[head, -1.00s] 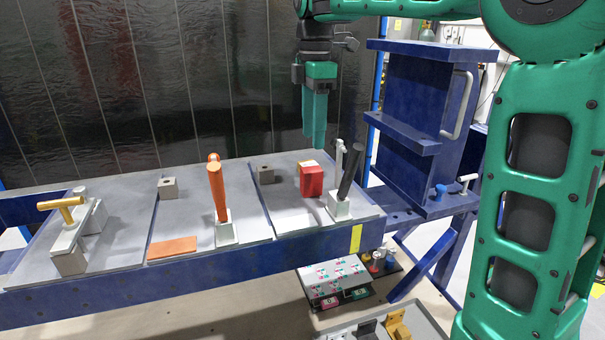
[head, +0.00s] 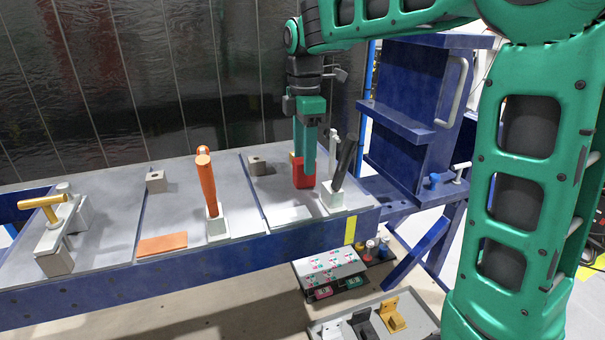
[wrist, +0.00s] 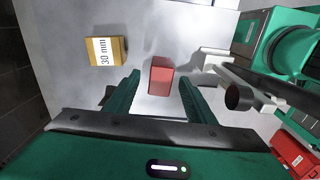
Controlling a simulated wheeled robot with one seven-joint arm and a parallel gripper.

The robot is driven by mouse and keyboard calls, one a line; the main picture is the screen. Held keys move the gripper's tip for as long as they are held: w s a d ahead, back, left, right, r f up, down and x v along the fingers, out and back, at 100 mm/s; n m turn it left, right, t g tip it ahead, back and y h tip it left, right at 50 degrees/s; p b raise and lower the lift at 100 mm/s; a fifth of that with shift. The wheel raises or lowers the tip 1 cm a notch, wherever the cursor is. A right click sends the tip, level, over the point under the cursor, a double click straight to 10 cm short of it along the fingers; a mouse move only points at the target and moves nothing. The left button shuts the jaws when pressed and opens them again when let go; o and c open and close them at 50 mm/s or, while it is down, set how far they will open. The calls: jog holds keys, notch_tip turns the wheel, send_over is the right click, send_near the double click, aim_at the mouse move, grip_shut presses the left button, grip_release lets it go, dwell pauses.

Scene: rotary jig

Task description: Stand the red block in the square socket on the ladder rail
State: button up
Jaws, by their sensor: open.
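The red block (head: 298,174) stands on the right grey plate, partly hidden behind my gripper's fingers. My gripper (head: 305,168) points down at it with open jaws. In the wrist view the red block (wrist: 160,77) sits between the lines of the two fingertips (wrist: 160,82), with a gap on each side. I cannot tell whether the fingertips are level with it. A small grey block (head: 257,166) with a dark opening on top stands left of it, and a similar one (head: 156,182) is on the middle plate. I cannot tell which is the ladder rail's socket.
A black-handled clamp (head: 343,165) stands close right of the red block. An orange-handled clamp (head: 207,185) and orange plate (head: 163,244) are left. A blue frame (head: 412,100) rises at right.

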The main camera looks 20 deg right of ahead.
jog(key=shift+f, duration=0.85)
grip_shut()
jog(key=shift+r, duration=0.1)
